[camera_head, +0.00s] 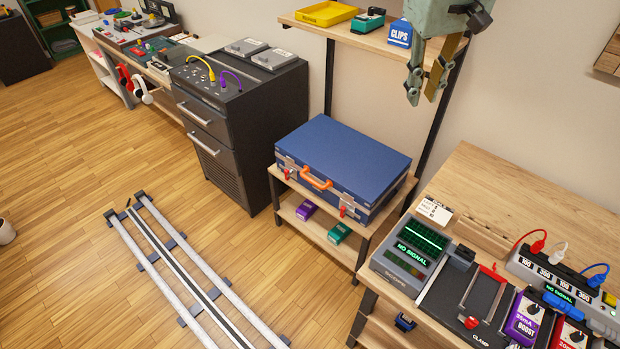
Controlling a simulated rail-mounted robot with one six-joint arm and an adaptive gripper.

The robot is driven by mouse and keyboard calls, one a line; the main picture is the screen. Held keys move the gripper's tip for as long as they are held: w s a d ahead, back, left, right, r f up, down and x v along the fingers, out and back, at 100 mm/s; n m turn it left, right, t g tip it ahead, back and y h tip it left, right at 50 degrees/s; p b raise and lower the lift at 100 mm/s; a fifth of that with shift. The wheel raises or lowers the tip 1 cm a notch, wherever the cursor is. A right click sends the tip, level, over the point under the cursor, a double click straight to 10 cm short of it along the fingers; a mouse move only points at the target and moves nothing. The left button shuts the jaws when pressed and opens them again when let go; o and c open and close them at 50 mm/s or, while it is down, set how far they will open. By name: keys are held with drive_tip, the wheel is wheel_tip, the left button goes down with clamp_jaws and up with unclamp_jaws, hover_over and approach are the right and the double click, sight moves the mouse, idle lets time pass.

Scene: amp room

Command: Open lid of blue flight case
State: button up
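The blue flight case (345,155) lies flat on a wooden shelf stand in the middle of the view, with its lid down. An orange handle (317,180) is on its front side. A red latch tab (287,174) shows left of the handle and another (342,211) to the right, near the front corner. My gripper (422,97) hangs at the upper right, above and to the right of the case and apart from it. Its two fingers point down with a gap between them and nothing held. The case's back side is hidden.
A dark cabinet (240,125) stands left; a crowded workbench (530,195) stands right.

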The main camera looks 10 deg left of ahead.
drive_tip(key=w+a+f+n, duration=0.2)
drive_tip(key=w+a+f, duration=0.6)
drive_tip(key=w+f, duration=0.15)
drive_tip(key=n, duration=0.5)
hover_over(311, 179)
drive_tip(key=s+a, duration=0.1)
drive_tip(key=s, duration=0.2)
wheel_tip(311, 179, down, 35)
drive_tip(key=shift+w+a+f+g+h+b, duration=0.2)
drive_tip(key=shift+a+g+h+b, duration=0.1)
drive_tip(key=shift+a+g+b, duration=0.1)
drive_tip(key=shift+d+f, duration=0.1)
drive_tip(key=shift+w+d+f+b, duration=0.25)
drive_tip(key=shift+w+f, duration=0.15)
drive_tip(key=shift+f, duration=1.8)
drive_tip(key=shift+w+d+f+b, duration=0.15)
drive_tip(key=shift+w+f+b, duration=0.2)
drive_tip(key=shift+f, duration=1.9)
drive_tip(key=shift+w+d+f+b, duration=0.2)
drive_tip(key=shift+w+f, duration=0.25)
drive_tip(key=shift+f, duration=1.75)
clamp_jaws()
